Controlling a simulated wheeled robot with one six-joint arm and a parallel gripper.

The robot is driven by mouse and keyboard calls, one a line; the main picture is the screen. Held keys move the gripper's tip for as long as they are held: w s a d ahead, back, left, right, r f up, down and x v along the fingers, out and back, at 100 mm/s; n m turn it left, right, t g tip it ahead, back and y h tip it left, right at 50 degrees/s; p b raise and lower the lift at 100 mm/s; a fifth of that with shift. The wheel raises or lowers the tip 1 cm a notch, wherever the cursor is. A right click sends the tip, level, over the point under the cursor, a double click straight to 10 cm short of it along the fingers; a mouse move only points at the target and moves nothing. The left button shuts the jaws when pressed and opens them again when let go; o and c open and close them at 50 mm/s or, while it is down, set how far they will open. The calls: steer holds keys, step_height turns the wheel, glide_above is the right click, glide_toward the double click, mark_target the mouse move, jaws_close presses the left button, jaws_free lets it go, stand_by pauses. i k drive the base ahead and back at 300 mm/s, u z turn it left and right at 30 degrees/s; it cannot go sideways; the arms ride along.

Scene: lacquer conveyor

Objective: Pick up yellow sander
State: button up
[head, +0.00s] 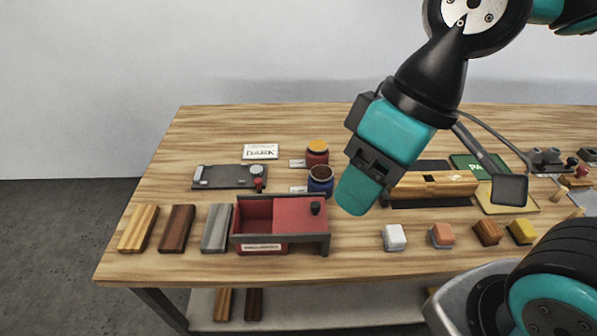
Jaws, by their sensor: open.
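The yellow sander (521,231) is a small yellow block on the wooden table (185,285) near its front edge, at the right end of a row of similar small blocks. My gripper (357,192) hangs above the middle of the table, well to the left of the yellow sander and apart from it. It is open and appears to hold nothing. Its fingers are seen edge-on, so the gap between them is hidden.
A white block (395,238), an orange block (442,235) and a brown block (487,232) stand left of the yellow one. A red box (284,247), two jars and a wooden piece (435,187) lie near my gripper.

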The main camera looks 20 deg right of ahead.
mark_target(521, 230)
steer(key=z, duration=1.7)
